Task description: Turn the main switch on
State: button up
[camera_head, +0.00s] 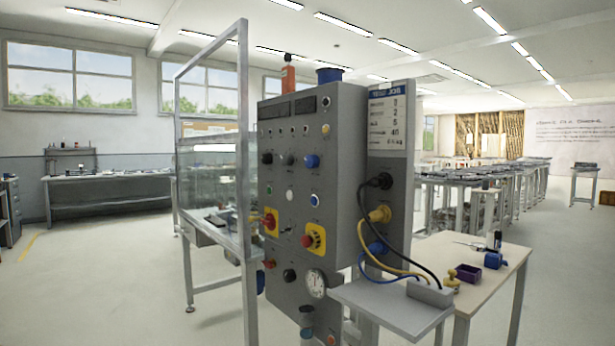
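A grey control panel (290,170) stands upright in the middle of the camera_head view, its front facing left of centre. A round gauge (316,284) is at the lower right. My gripper is not in view.
Black, yellow and blue cables run from sockets on the panel's right side to a grey shelf (395,308). A small table (497,275) with a purple box (468,274) stands at right. A glass-sided frame (212,170) adjoins the panel's left. The floor at left is clear.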

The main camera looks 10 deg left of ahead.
aim_at(269, 222)
jog(key=i+l+u, duration=0.15)
jog(key=u, duration=0.95)
